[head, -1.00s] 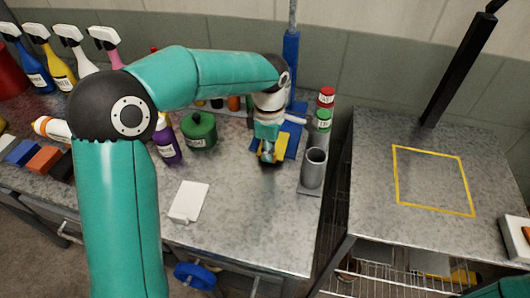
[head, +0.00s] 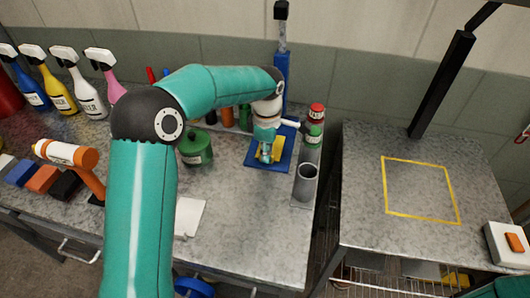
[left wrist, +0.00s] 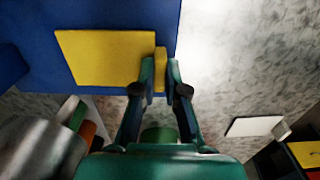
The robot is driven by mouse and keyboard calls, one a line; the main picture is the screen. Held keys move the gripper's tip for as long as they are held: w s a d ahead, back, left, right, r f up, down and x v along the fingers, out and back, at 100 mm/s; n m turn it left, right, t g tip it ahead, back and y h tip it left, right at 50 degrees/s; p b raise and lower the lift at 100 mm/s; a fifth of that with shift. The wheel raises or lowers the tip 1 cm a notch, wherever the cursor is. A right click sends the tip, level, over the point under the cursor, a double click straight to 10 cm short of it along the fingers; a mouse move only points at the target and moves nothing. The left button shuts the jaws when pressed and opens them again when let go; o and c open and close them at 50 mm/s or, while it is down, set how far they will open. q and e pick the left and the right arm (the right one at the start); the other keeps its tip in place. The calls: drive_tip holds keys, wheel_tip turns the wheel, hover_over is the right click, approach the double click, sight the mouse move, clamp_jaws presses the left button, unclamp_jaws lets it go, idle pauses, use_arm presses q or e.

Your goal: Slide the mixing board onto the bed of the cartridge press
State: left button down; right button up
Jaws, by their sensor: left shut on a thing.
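The mixing board appears to be the yellow board (head: 275,152), a flat plate with a raised yellow block along one edge. It lies over the blue bed (head: 256,164) of the cartridge press, whose blue column (head: 281,78) stands behind. My left gripper (head: 266,155) is shut on the block. The left wrist view shows the yellow board (left wrist: 105,57) over the blue bed (left wrist: 32,25), with the fingers of my left gripper (left wrist: 160,82) on both sides of the block. My left arm partly covers the press in the head view. My right gripper is out of view.
A green pot (head: 196,148) stands to the left. A white board (head: 189,215) lies in front. A gap separates the right table, marked with a yellow square (head: 422,190).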

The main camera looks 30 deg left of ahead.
use_arm(q)
drive_tip(key=shift+f, duration=0.25)
drive_tip(key=c, duration=1.1)
unclamp_jaws()
drive_tip(key=shift+c, duration=0.2)
wheel_tip(320, 180, up, 12)
